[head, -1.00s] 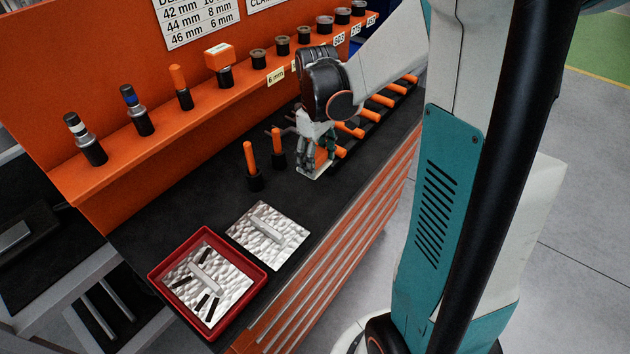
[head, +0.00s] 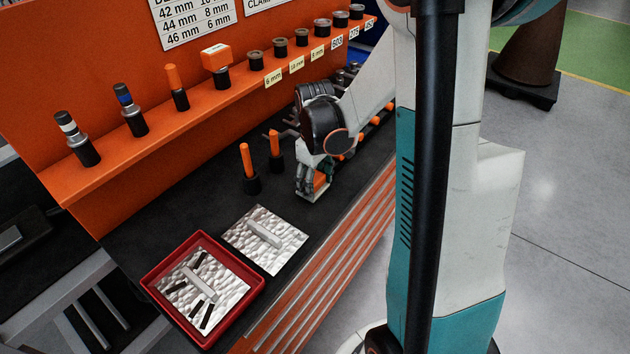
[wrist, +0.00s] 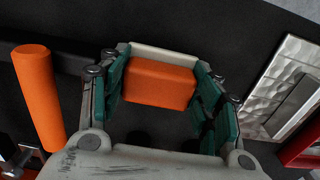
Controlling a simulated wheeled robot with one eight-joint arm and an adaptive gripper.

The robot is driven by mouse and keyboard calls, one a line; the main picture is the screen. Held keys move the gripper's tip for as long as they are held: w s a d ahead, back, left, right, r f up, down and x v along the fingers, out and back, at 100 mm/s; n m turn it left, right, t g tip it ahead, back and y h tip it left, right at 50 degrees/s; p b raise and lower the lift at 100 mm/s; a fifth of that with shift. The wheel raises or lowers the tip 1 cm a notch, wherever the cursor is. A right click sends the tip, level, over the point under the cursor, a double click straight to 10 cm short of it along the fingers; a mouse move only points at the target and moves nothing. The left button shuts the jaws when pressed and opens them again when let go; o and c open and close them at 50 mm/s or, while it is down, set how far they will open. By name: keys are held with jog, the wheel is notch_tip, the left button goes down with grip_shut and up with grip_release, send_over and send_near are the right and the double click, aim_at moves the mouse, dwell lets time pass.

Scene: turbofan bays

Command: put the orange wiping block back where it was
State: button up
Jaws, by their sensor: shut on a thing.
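My gripper (head: 313,188) is low over the dark bench top, right of two upright orange-handled tools. In the wrist view an orange block (wrist: 160,84) with a pale strip along one edge sits between the green-padded fingers (wrist: 165,100), and they are shut on it. In the head view only a little of the orange block (head: 320,181) shows between the fingers. Whether it touches the bench is unclear.
Two upright orange-handled tools (head: 247,166) (head: 274,146) stand close left of my gripper. A textured metal plate with a bar (head: 282,255) and a red tray (head: 158,296) with dark strips lie nearer. Orange handles (head: 375,121) line the bench behind. Bare bench lies between tools and plate.

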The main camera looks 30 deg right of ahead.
aim_at(315, 180)
jog(key=o, duration=0.8)
jog(key=shift+f, duration=0.1)
notch_tip(315, 180, up, 12)
jog(key=p, duration=0.4)
jog(key=shift+r, duration=0.2)
